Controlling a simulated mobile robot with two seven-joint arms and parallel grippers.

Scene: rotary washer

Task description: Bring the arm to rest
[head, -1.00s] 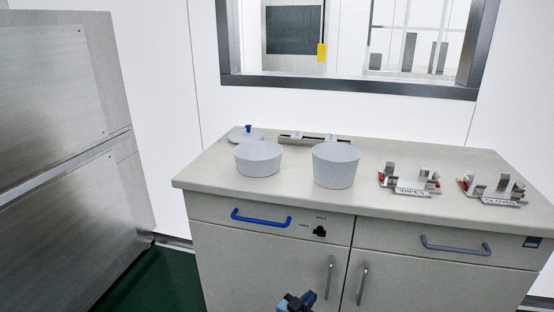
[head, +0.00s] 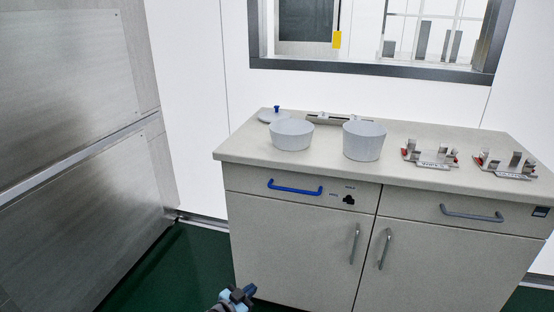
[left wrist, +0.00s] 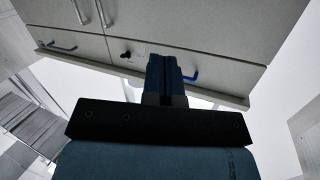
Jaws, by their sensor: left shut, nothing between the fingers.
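My left gripper (head: 236,297) is low at the bottom edge of the head view, in front of the cabinet and below its worktop. In the left wrist view its fingers (left wrist: 165,72) are together with nothing between them. The cabinet (head: 290,235) stands apart from the gripper, with a blue drawer handle (head: 295,188) at its upper left. The blue handle also shows behind the fingers in the left wrist view (left wrist: 191,77). My right gripper is in neither view.
On the worktop (head: 400,172) stand two grey bowls (head: 291,135) (head: 364,141), a lid with a blue knob (head: 275,115) and two metal holders (head: 432,155) (head: 503,166). A steel unit (head: 75,130) stands at the left. Green floor (head: 170,265) is clear between it and the cabinet.

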